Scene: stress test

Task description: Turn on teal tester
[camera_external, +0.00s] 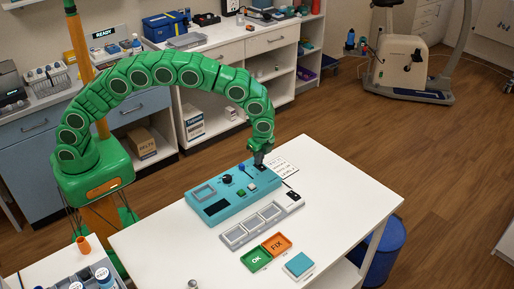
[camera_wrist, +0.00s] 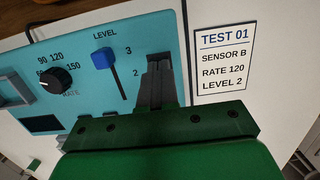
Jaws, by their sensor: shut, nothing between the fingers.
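The teal tester (camera_external: 238,204) lies on the white table in the external view. In the wrist view its teal panel (camera_wrist: 140,30) shows a black RATE knob (camera_wrist: 55,82) and a blue LEVEL slider (camera_wrist: 102,58), the slider near the upper end of its slot. My gripper (camera_external: 259,160) is over the tester's far right end. In the wrist view its dark fingers (camera_wrist: 160,64) are shut and empty, right of the slider. They hide the panel beneath them, so any switch there and contact with it cannot be told.
A card (camera_wrist: 224,58) reads TEST 01, SENSOR B, RATE 120, LEVEL 2, beside the tester. A grey tray (camera_external: 230,241), a green OK tile (camera_external: 256,259), an orange FIX tile (camera_external: 277,244) and a teal-topped block (camera_external: 299,264) lie in front. The table's right side is clear.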

